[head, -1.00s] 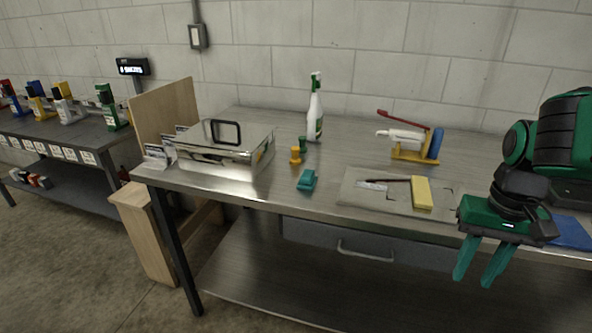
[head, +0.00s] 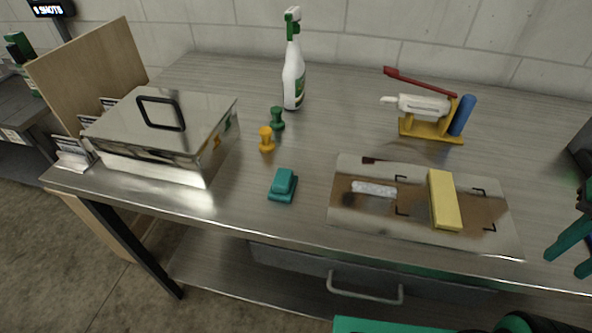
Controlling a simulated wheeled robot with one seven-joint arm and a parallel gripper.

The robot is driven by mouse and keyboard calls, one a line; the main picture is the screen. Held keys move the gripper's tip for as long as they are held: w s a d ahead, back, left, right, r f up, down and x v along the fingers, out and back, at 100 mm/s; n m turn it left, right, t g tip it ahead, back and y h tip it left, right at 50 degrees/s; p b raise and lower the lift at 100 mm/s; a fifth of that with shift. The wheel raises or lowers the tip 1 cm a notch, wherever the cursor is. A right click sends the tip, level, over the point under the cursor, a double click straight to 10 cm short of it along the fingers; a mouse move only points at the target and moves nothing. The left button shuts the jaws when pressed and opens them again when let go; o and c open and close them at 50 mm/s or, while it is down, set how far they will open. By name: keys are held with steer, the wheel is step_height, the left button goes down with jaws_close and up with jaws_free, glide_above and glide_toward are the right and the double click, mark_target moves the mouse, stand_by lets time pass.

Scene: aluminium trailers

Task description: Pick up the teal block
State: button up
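The teal block (head: 283,185) sits on the metal table (head: 240,207), near its front edge and left of the flat metal plate. It has a smaller raised part on top. Nothing touches it. My gripper (head: 584,257) shows at the right edge of the head view, well to the right of the teal block. Its two teal fingers are spread apart with nothing between them. The rest of the gripper is cut off by the frame.
A yellow block (head: 444,200) lies on the flat plate (head: 375,220). An orange peg (head: 266,140) and a green peg (head: 277,118) stand behind the teal block. A lidded metal box (head: 150,165) is left; a spray bottle (head: 293,80) stands behind.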

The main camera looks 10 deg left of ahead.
steer(key=shift+a, duration=0.15)
steer(key=o, duration=0.5)
steer(key=shift+s+r, duration=0.15)
steer(key=o, duration=0.5)
steer(key=shift+a+r+n, duration=0.2)
steer(key=shift+r+n, duration=0.05)
steer(key=shift+n, duration=0.05)
steer(key=shift+o, duration=0.9)
steer(key=w+a+n, duration=0.1)
steer(key=w, duration=0.2)
steer(key=w+a+r+n, duration=0.1)
steer(key=w+a+n, duration=0.1)
steer(key=w+a+n+t, duration=0.1)
steer(key=w+a+n, duration=0.1)
steer(key=w, duration=0.1)
steer(key=shift+w+r, duration=0.3)
steer(key=w+a+r+n+y, duration=0.1)
steer(key=w+a+n, duration=0.3)
steer(key=a, duration=0.3)
steer(key=w+a+r+n, duration=0.1)
steer(key=w+a+n, duration=0.2)
steer(key=a, duration=0.4)
steer(key=n+y, duration=0.3)
steer(key=n, duration=0.8)
glide_toward(284, 176)
steer(key=shift+g, duration=0.3)
steer(key=x, duration=0.4)
steer(key=shift+w+f, duration=0.2)
steer(key=shift+f, duration=0.05)
steer(key=shift+x, duration=3)
